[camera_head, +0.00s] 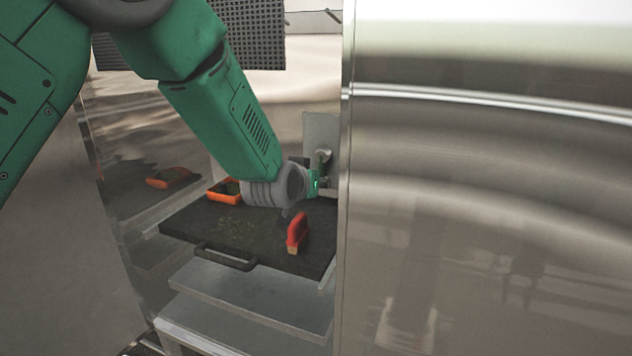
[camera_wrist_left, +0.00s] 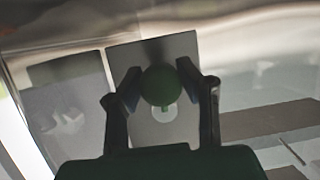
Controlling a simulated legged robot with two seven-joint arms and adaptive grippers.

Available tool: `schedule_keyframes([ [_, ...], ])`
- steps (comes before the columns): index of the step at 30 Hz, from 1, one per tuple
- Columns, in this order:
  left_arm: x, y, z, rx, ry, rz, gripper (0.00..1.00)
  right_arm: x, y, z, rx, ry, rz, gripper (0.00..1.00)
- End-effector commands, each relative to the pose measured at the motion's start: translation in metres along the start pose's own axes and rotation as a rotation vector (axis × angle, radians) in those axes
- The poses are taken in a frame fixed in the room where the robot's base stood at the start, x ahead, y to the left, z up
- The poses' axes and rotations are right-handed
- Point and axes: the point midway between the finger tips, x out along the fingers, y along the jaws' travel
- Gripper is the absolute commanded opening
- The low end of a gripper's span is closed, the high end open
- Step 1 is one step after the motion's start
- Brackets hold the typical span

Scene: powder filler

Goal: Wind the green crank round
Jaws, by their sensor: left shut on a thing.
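The green crank's round knob (camera_wrist_left: 163,86) sits between the two dark fingers of my left gripper (camera_wrist_left: 160,80) in the left wrist view. The fingers are shut on it from both sides. Behind it is a grey plate with a pale round hub and a small green piece below the knob. In the head view a small green part (camera_head: 314,183) shows just past my grey left wrist, beside the grey mounting plate (camera_head: 318,130). My wrist hides most of the gripper there. My right gripper is in neither view.
A dark tray (camera_head: 190,225) with a front handle lies below my wrist. On it are a red-handled brush (camera_head: 298,232) and an orange container (camera_head: 222,192). Shiny metal walls close in on both sides; the right panel (camera_head: 480,200) stands close to the crank.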

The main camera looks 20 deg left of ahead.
Motion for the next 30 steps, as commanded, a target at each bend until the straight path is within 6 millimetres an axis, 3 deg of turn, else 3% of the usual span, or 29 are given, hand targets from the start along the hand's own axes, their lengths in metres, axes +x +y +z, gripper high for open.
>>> schedule_keyframes([
  [4, 0.0, -0.001, 0.008, -0.001, -0.017, -0.001, 0.01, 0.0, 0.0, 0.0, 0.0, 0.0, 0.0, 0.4],
  [5, 0.0, -0.001, 0.008, -0.001, -0.017, -0.001, 0.39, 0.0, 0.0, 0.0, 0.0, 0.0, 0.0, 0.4],
  [13, -0.001, 0.0, 0.003, -0.001, -0.007, 0.0, 0.39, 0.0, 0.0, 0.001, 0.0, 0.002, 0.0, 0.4],
  [17, -0.011, 0.0, 0.002, -0.001, -0.005, 0.0, 0.39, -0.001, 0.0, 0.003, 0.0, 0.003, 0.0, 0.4],
  [30, -0.097, 0.0, 0.003, -0.001, -0.009, -0.001, 0.39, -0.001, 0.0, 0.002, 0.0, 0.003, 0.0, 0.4],
])
